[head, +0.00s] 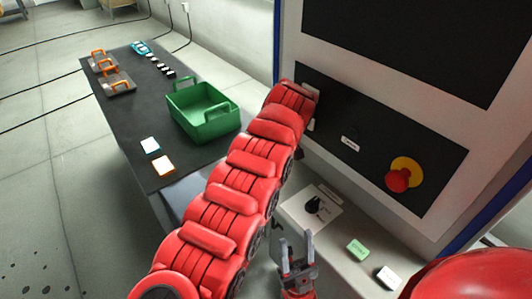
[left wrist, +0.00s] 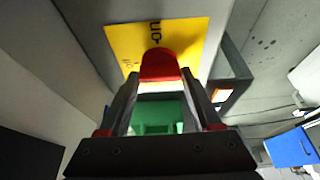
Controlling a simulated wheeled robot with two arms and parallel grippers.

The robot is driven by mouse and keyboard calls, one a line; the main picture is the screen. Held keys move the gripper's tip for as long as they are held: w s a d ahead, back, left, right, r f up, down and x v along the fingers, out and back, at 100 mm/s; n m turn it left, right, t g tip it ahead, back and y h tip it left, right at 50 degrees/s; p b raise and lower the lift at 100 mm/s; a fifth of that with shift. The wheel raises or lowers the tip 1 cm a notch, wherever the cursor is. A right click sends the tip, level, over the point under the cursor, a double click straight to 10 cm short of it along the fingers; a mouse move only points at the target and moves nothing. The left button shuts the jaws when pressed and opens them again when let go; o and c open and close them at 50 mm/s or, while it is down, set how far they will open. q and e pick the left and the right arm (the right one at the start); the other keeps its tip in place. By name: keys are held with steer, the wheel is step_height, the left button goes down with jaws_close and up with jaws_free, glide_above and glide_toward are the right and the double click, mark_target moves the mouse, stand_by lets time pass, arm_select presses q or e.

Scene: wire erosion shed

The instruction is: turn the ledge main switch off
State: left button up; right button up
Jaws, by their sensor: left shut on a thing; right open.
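The main switch shows in the left wrist view as a yellow plate (left wrist: 192,45) with a red handle (left wrist: 158,63) on it. The letters "ON" are on the plate above the handle, seen turned. My left gripper (left wrist: 160,77) is shut on the red handle, one finger at each side. In the head view my red left arm reaches to the machine front, and its gripper and the yellow plate are hidden. Which way the handle is turned is hard to tell. My right gripper (head: 297,250) is open and empty, in front of the machine ledge (head: 337,250).
On the ledge are a black knob on a white plate (head: 316,207), a green block (head: 357,249) and a white block (head: 388,278). A red stop button (head: 398,180) is on the panel. A green crate (head: 205,125) stands on the dark table (head: 130,125) at left.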

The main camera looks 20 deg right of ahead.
arm_select(q)
steer(key=o, duration=1.4)
steer(key=shift+r+b, duration=0.2)
steer(key=shift+b, duration=0.15)
steer(key=b+v, duration=0.1)
steer(key=v, duration=0.4)
steer(key=shift+s+r+b, duration=0.1)
steer(key=shift+b, duration=0.3)
steer(key=p+v, duration=0.4)
steer(key=v, duration=0.7)
steer(key=shift+s+r, duration=0.2)
steer(key=shift+r, duration=0.1)
